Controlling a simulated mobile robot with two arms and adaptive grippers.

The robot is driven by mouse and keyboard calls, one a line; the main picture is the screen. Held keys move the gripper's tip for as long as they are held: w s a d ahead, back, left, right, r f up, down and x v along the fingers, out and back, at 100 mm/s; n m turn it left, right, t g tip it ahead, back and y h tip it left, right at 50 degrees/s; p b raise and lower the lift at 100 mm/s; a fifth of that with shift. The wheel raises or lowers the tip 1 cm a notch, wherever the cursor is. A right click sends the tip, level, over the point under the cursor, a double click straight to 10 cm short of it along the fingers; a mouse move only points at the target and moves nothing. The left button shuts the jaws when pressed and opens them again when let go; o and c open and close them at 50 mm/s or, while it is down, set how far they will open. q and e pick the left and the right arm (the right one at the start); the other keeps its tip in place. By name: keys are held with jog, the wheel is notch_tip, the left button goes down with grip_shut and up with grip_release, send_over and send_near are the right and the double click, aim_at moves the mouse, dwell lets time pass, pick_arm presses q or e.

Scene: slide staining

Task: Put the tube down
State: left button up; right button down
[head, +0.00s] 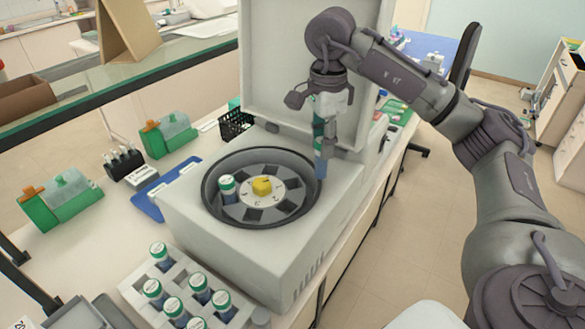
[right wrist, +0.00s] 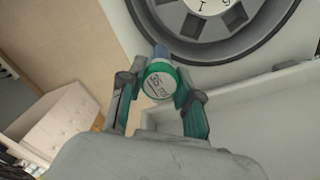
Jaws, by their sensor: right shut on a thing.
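My right gripper (head: 322,138) is shut on a tube (head: 320,168) with a blue body. It holds the tube roughly upright over the right rim of the open centrifuge (head: 205,245). In the right wrist view, the tube's green-edged cap (right wrist: 160,84), with a label on top, sits between the two fingers (right wrist: 158,95), and the rotor lies beyond it. The centrifuge rotor (head: 262,213) has a yellow hub (head: 262,186), a tube (head: 228,188) in a left slot and several empty slots. Whether the held tube touches the centrifuge cannot be told. My left gripper is not in view.
A white rack (head: 133,286) with several tubes stands in front of the centrifuge. The raised lid (head: 275,75) stands behind the rotor. Green boxes (head: 68,197), a blue tray (head: 150,203) and a black basket (head: 233,124) are on the bench. Open floor lies to the right.

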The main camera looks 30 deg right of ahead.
jog(key=w+a+f, duration=0.1)
jog(key=w+f, duration=0.1)
jog(key=f, duration=0.1)
jog(key=w+a+f+p, duration=0.1)
jog(key=w+f, duration=0.1)
jog(key=f, duration=0.1)
jog(key=w+a+f+p, duration=0.1)
jog(key=f, duration=0.1)
jog(key=shift+w+a+f, duration=0.1)
jog(key=shift+w+f, duration=0.3)
jog(key=c, duration=0.8)
grip_release()
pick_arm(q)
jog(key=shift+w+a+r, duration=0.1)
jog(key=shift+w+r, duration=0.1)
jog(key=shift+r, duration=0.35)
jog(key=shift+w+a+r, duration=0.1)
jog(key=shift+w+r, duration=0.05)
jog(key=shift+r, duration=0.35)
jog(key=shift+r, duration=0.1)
pick_arm(e)
jog(key=shift+r, duration=0.15)
